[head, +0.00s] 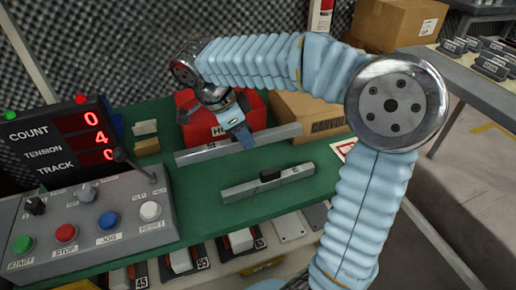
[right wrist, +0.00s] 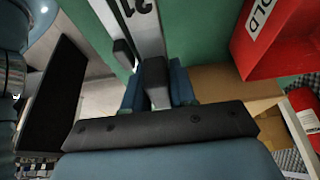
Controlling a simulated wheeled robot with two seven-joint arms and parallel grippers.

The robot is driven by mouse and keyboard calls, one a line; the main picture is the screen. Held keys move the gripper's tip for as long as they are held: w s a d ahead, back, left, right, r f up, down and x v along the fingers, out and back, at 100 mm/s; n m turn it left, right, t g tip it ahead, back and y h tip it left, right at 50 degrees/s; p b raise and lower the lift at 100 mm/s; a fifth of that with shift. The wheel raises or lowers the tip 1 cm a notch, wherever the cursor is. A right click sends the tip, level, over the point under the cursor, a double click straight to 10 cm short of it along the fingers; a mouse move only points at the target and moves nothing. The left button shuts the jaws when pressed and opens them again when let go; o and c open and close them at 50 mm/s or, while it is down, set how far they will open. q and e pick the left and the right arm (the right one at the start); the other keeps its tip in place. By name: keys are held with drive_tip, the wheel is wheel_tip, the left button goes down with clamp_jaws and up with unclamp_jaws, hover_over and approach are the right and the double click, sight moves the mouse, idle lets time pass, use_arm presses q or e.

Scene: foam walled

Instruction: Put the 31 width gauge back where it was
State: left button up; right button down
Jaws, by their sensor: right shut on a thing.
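My right gripper (head: 243,137) reaches down over the green table (head: 200,222) from behind. It is shut on the black handle (right wrist: 156,80) of a long grey gauge (head: 285,132), also seen in the right wrist view (right wrist: 148,35). A second grey bar with a black knob (head: 267,185) lies nearer on the table, apart from the gripper. My left gripper is not in view.
A red HOLD bin (head: 190,115) and a cardboard box (head: 310,112) stand behind the gauge. A control panel (head: 90,225) fills the left. Several numbered blocks and plates, such as one marked 55 (head: 180,260), sit below the table's front edge.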

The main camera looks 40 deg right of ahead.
drive_tip(key=d+f, duration=0.2)
drive_tip(key=w+d+f, duration=0.1)
drive_tip(key=d+f, duration=0.1)
drive_tip(key=f, duration=0.1)
drive_tip(key=shift+d+f, duration=0.1)
drive_tip(key=shift+d, duration=0.3)
drive_tip(key=x, duration=0.3)
drive_tip(key=shift+w+a+f, duration=0.1)
drive_tip(key=shift+w+f, duration=0.2)
drive_tip(key=shift+f, duration=0.35)
drive_tip(key=shift+f, duration=0.15)
drive_tip(key=c, duration=0.9)
unclamp_jaws()
